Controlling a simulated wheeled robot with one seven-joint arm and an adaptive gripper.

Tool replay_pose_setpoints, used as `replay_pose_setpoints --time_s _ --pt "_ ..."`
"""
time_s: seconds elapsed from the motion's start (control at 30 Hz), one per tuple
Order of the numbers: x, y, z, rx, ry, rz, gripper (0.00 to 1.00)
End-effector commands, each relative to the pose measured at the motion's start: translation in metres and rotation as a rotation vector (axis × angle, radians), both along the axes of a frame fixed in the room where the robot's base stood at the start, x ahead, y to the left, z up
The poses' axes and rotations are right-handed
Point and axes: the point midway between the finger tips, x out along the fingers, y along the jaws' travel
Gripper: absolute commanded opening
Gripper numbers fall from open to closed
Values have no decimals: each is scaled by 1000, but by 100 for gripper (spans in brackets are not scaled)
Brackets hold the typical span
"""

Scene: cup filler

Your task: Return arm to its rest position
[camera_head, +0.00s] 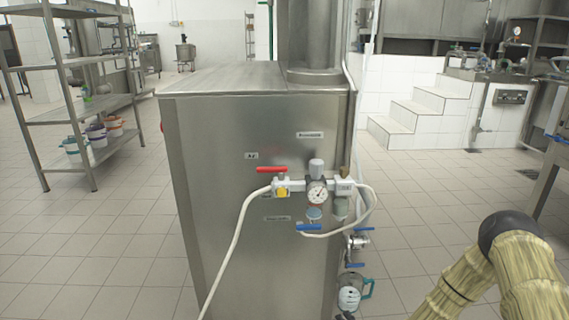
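My arm shows at the lower right, with a dark rounded joint and yellowish covered links running out of the bottom edge. My gripper is not clearly visible; at most a small dark piece shows at the bottom edge below the cup. A cup or jug (350,297) with a teal handle is at the lower middle, below the valves on the machine's right side. I cannot tell what supports it. The steel cup filler cabinet (240,210) stands in the middle, with a red-handled valve (271,170), a gauge (317,192) and blue-handled valves (358,240).
A white hose (232,245) hangs in front of the cabinet. A metal shelf rack (70,110) with several buckets stands at the left. White tiled steps (412,110) are at the back right. A steel frame (550,175) stands at the right edge. Tiled floor is clear at the left.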

Motion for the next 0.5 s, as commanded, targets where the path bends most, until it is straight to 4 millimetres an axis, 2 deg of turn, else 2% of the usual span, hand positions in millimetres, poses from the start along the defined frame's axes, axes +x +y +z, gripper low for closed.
replay_pose_setpoints --time_s 0.03,0.1,0.23,0.37,0.5 --pt "-25 17 -10 -56 65 55 35" --pt "-59 33 -24 -140 154 130 35" --pt "-129 52 -44 -300 314 283 35" --pt "-204 56 -54 -455 469 446 35" --pt "-282 45 -53 -609 623 624 35"
